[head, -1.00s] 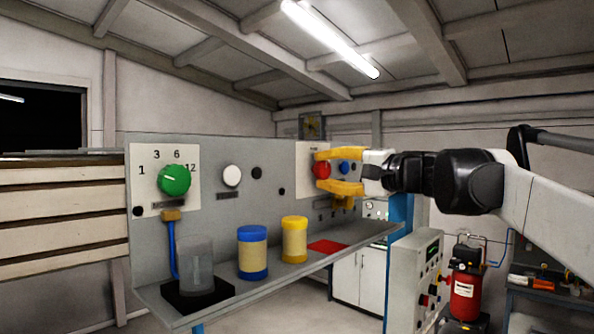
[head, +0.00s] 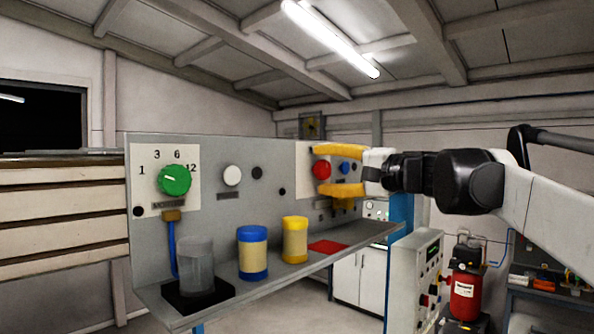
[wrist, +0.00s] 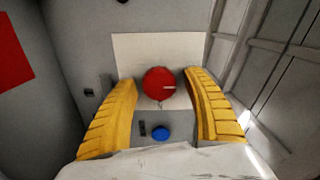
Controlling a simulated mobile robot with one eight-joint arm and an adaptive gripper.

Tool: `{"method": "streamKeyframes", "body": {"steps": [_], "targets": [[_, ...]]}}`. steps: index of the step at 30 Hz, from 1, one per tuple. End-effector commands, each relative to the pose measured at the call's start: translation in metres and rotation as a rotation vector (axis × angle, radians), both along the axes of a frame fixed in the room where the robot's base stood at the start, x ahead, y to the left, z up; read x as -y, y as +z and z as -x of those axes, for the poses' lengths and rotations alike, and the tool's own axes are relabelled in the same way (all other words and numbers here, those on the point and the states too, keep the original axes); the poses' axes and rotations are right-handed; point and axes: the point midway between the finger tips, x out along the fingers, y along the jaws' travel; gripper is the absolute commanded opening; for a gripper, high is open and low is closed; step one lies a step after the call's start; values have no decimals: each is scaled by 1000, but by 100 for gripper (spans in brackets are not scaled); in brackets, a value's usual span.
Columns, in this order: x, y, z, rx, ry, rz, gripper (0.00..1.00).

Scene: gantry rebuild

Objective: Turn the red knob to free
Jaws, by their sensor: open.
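The red knob (head: 321,170) is on a white plate on the grey panel, at the right of the panel in the head view. In the wrist view my gripper (wrist: 163,88) shows one finger on each side of the knob. I cannot tell that either finger touches it.
A blue button (wrist: 161,133) is beside the knob. A green knob (head: 174,179) and a white knob (head: 232,176) are farther left on the panel. A clear cup (head: 197,267), a blue-lidded jar (head: 252,253) and a yellow jar (head: 294,240) stand on the shelf below.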

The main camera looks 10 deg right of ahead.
Motion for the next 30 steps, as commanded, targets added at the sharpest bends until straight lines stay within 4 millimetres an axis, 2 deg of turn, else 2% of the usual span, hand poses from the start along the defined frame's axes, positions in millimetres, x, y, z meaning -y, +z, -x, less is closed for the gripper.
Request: {"method": "streamKeyframes", "body": {"steps": [5,18,24,30], "targets": [[9,0,11,-1,-2,0,59],[62,0,83,0,-4,0,59],[70,0,96,0,-1,0,59],[70,0,97,0,0,0,59]]}}
